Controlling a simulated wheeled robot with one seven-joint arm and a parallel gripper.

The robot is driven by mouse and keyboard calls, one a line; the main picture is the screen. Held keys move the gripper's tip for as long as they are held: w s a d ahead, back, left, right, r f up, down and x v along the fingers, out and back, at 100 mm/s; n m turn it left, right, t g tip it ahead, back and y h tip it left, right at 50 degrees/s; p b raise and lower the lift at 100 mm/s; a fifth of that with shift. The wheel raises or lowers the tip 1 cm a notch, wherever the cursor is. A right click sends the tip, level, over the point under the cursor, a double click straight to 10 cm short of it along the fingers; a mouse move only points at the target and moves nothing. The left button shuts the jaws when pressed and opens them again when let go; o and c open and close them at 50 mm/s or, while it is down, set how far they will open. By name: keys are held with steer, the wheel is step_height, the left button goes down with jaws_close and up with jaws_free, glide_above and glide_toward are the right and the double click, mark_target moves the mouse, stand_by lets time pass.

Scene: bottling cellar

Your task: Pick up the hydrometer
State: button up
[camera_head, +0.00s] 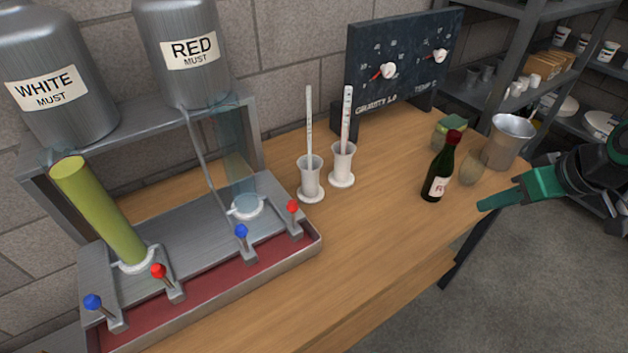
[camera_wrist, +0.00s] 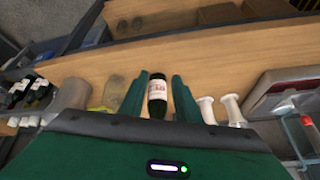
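Two slim upright instruments stand in white holders on the wooden bench in the head view. The left one (camera_head: 309,125) has a pale stem and its holder (camera_head: 311,182) is at the bench's middle. I cannot tell for sure which is the hydrometer. My gripper (camera_head: 484,204) is at the right, well away from both. In the wrist view my gripper (camera_wrist: 160,76) is open and empty. Two white holders (camera_wrist: 207,110) show beyond its right finger there.
A dark wine bottle (camera_head: 438,170) stands between my gripper and the holders, with a glass (camera_head: 471,169) and metal bucket (camera_head: 507,142) behind. A dial board (camera_head: 402,66) backs the bench. The metal tray with levers (camera_head: 205,259) fills the left. The bench front (camera_head: 385,243) is clear.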

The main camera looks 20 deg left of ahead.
steer(key=w+a+r+n+y, duration=0.2)
steer(key=a+r+y, duration=0.2)
steer(key=a, duration=1)
steer(key=w+a+r+n+t+y, duration=0.1)
steer(key=w+a+r+n+y, duration=0.1)
steer(key=a, duration=1.3)
steer(key=w+a+r+n+t+y, duration=0.1)
steer(key=a+r+y, duration=0.6)
steer(key=a, duration=0.7)
steer(key=shift+w+a+r+n, duration=0.2)
steer(key=shift+w+a+n, duration=0.1)
steer(key=shift+w+n, duration=0.75)
steer(key=shift+s, duration=0.2)
steer(key=shift+c, duration=0.2)
jaws_close()
